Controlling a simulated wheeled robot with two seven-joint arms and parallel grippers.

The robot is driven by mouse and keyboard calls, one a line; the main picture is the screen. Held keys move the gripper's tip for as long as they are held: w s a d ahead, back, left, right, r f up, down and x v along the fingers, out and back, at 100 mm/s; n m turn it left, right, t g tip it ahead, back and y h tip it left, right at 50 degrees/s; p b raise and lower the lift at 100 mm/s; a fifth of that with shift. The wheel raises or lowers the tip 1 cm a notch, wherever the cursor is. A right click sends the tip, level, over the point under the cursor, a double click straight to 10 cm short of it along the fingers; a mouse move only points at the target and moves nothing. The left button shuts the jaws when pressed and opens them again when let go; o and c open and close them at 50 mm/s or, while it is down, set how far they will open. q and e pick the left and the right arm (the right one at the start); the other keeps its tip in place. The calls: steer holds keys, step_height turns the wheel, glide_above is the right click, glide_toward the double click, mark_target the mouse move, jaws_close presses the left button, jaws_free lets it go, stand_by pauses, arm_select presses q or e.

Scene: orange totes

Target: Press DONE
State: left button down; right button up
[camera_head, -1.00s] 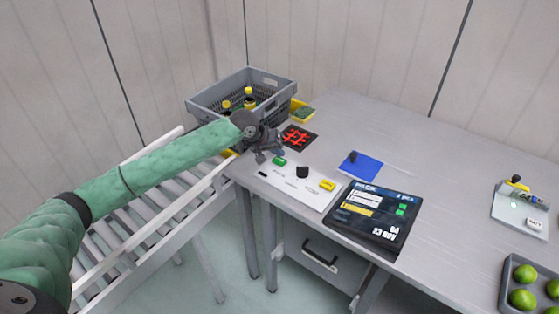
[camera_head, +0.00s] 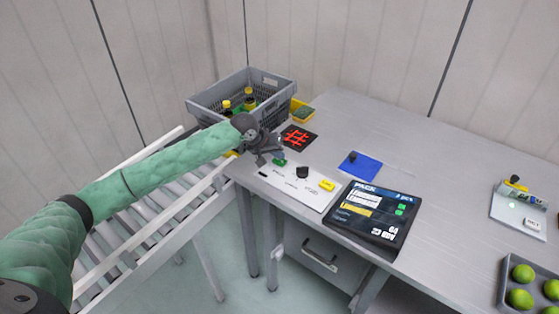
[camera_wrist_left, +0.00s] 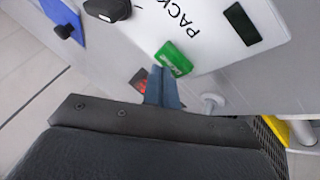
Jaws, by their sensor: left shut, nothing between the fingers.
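The white control panel (camera_head: 298,185) lies at the table's left front edge. It carries a green button (camera_head: 279,162), a black knob (camera_head: 302,172) and a yellow button (camera_head: 327,185). My left gripper (camera_head: 266,157) is shut and empty, just beside the green button's left side. In the left wrist view, the closed fingers (camera_wrist_left: 162,88) point at the near edge of the green button (camera_wrist_left: 173,59), which bears white lettering too small to read surely. I cannot tell whether the fingertips touch it. My right gripper is out of view.
A grey crate (camera_head: 208,113) with yellow-capped bottles stands behind my left gripper, beside a roller conveyor (camera_head: 135,229). A tray of green fruits (camera_head: 507,280) is at far right.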

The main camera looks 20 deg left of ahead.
mark_target(278, 161)
arm_select(q)
steer(key=shift+f, duration=0.5)
stand_by(0.4)
steer(key=shift+r, duration=0.1)
steer(key=shift+r+p, duration=0.85)
steer(key=shift+p, duration=0.3)
step_height(278, 161, up, 5)
steer(key=p, duration=0.4)
steer(key=shift+p, duration=0.4)
stand_by(0.4)
